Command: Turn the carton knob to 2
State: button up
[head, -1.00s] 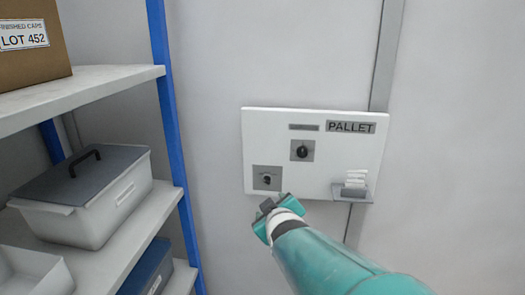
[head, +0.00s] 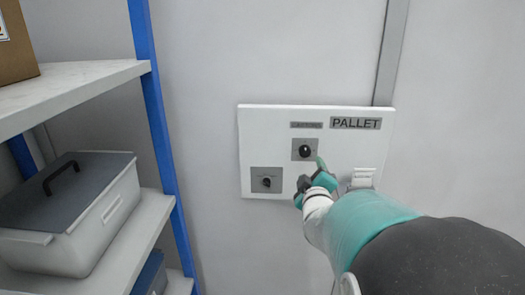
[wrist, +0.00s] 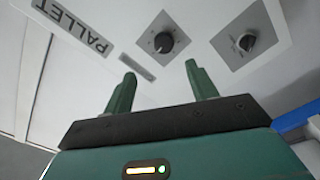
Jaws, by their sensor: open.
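A white panel (head: 355,150) on the wall carries two dark knobs on grey square plates. The upper knob (head: 305,151) sits below a small grey label (head: 306,125), too small to read surely; it also shows in the wrist view (wrist: 163,42). The lower-left knob (head: 267,182) also shows in the wrist view (wrist: 246,41). My gripper (head: 311,180) is just below and right of the upper knob, apart from it. In the wrist view my gripper (wrist: 160,74) has its green fingers spread, with nothing between them and the upper knob beyond. The dial marks are unreadable.
A PALLET label (head: 356,123) is at the panel's upper right. A small holder with white cards (head: 362,178) is at its lower right, partly behind my arm. A blue-posted shelf (head: 155,110) with a lidded bin (head: 95,215) stands left. The wall between is clear.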

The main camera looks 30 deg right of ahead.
aim_at(305, 153)
jog(key=x, duration=1)
jog(key=shift+w+a+f, duration=0.1)
jog(key=shift+f, duration=0.2)
jog(key=shift+r, duration=0.15)
jog(key=shift+w, duration=0.45)
jog(key=shift+s, duration=0.2)
jog(key=shift+c, duration=0.3)
jog(key=shift+w, duration=0.15)
jog(key=c, duration=0.9)
